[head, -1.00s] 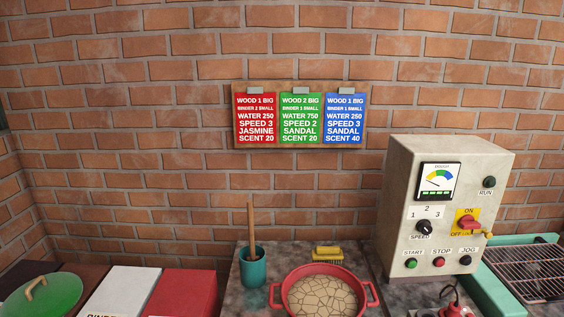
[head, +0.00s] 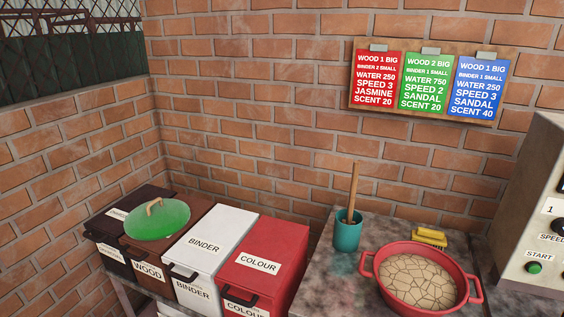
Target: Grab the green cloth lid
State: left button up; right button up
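Neither of my grippers shows in the head view.
A white BINDER bin (head: 217,236) and a red COLOUR bin (head: 268,250) stand right of the lid. A teal cup (head: 347,234) with a stick, a red basin (head: 470,277) and a yellow brush (head: 430,236) are on the stone counter (head: 325,280). A control box (head: 545,215) stands far right.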

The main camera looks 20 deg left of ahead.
aim_at(160, 217)
jog(key=u, duration=1.55)
jog(key=i+j, duration=0.55)
